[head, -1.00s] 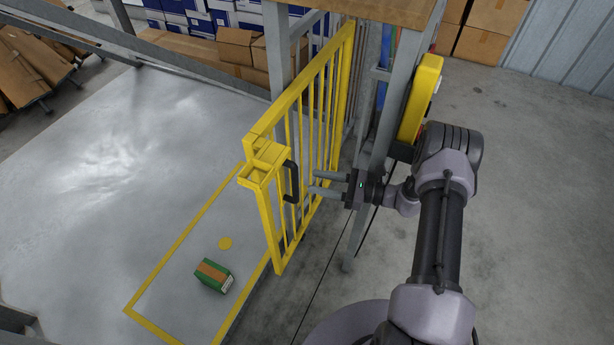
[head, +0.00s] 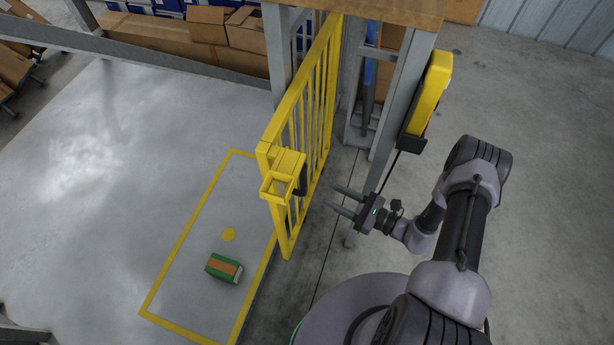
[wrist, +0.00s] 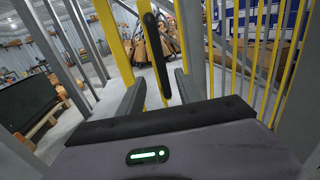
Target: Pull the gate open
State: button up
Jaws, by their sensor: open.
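The yellow barred gate (head: 312,110) stands upright beside the grey post, with a yellow box-shaped latch housing (head: 284,172) at its near end. Its black handle (head: 301,182) is on the side facing my arm and also shows in the wrist view (wrist: 155,55). My gripper (head: 331,197) is open and empty, to the right of the handle, with a visible gap between fingertips and handle. In the wrist view the handle appears between the two fingers of my gripper (wrist: 158,90), slightly tilted. Whether the gate is latched cannot be told.
Grey posts (head: 385,140) with a yellow-and-black box (head: 428,95) stand behind my gripper. A green-and-brown carton (head: 223,268) lies inside a yellow floor outline (head: 180,246) left of the gate. Bare concrete (head: 540,150) is free on the right.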

aim_at(303, 181)
jog(key=b+x, duration=0.2)
jog(key=x, duration=0.9)
jog(key=shift+w+a+r, duration=0.1)
jog(key=shift+w+a, duration=0.1)
jog(key=shift+c, duration=0.3)
grip_shut()
dwell(0.5)
